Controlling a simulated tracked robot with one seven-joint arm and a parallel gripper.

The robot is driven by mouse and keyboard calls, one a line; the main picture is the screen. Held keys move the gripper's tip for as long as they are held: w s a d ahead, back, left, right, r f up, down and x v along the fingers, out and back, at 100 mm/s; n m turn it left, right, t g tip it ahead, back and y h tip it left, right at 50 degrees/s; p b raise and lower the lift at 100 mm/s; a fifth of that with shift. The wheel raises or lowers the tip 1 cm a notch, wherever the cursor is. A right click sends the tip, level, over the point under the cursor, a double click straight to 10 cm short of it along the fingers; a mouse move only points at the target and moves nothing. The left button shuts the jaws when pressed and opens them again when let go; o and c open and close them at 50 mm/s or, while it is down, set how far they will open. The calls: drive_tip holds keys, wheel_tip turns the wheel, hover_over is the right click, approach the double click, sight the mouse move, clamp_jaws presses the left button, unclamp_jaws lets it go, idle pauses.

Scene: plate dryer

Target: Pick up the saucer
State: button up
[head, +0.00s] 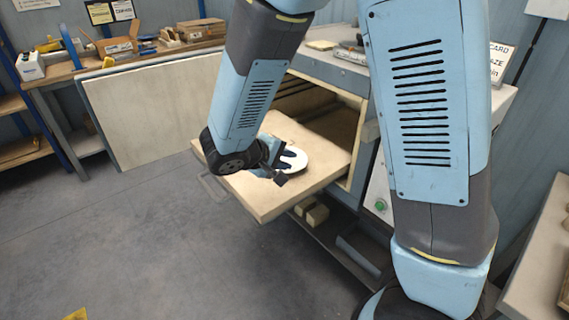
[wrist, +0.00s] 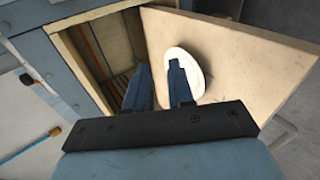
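The white saucer (head: 298,157) lies on the pulled-out pale shelf (head: 325,148) of the dryer. It also shows in the wrist view (wrist: 196,68), where the right finger covers part of it. My gripper (head: 286,161) is over the saucer in the head view and hides part of it. In the wrist view my gripper (wrist: 160,65) has its two blue fingers apart, with a visible gap between them. The left finger is left of the saucer's rim. Whether either finger touches the saucer cannot be told.
The dryer's dark opening (wrist: 112,55) is left of the shelf in the wrist view. A pale panel (head: 150,105) stands at the left. A workbench (head: 90,68) with boxes and tools is behind it. Open grey floor (head: 130,240) lies in front.

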drive_tip(key=a+f+n+t, duration=0.1)
drive_tip(key=a+f, duration=0.1)
drive_tip(key=a+f+n+t+y, duration=0.1)
drive_tip(key=a+f, duration=0.1)
drive_tip(key=a, duration=0.1)
drive_tip(key=a+f+n+t, duration=0.1)
drive_tip(key=a+f, duration=0.1)
drive_tip(key=a, duration=0.1)
drive_tip(key=shift+s+a, duration=0.2)
drive_tip(key=shift+s, duration=0.05)
drive_tip(key=shift+w+f+y, duration=0.15)
drive_tip(key=shift+f+y, duration=0.05)
drive_tip(key=shift+y, duration=0.1)
drive_tip(key=x, duration=0.8)
drive_tip(key=shift+w, duration=0.2)
drive_tip(key=shift+x, duration=2.5)
drive_tip(key=shift+w+a, duration=0.15)
clamp_jaws()
